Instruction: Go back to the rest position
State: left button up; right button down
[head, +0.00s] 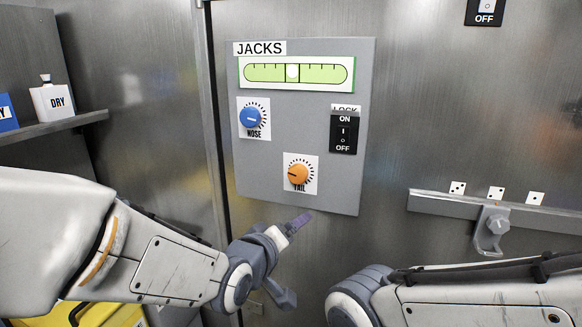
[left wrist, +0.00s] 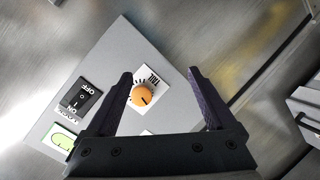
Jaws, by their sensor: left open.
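My left gripper (head: 293,260) is in front of the metal wall, just below the lower edge of the grey JACKS panel (head: 270,190). In the left wrist view its two dark fingers (left wrist: 160,73) are spread apart with nothing between them. The orange TAIL knob (head: 299,174) shows near one finger in the left wrist view (left wrist: 142,96). In the head view the gripper is apart from the knob. My right arm (head: 440,300) comes in from the lower right; its gripper is out of the picture.
The panel holds a green level gauge (head: 318,73) with its bubble near the middle, a blue NOSE knob (head: 252,117) and a black LOCK switch (head: 344,133). A rail (head: 440,204) with a grey slider (head: 491,228) is at right.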

pick_arm(q)
jog(key=s+d+f+m+g+y, duration=0.1)
jog(key=s+f+m+g, duration=0.6)
jog(key=s, duration=0.4)
jog(key=s+a+f+m+g+y, duration=0.2)
jog(key=s+m+g, duration=0.1)
jog(key=s, duration=0.5)
jog(key=s+a+f+m+g+y, duration=0.1)
jog(key=s+a+f+m+g, duration=0.15)
jog(key=s, duration=0.45)
notch_tip(320, 180, up, 17)
jog(key=p, duration=1.7)
jog(key=shift+s+g, duration=0.35)
jog(key=shift+g, duration=0.1)
jog(key=shift+a+m, duration=0.1)
jog(key=shift+m, duration=0.15)
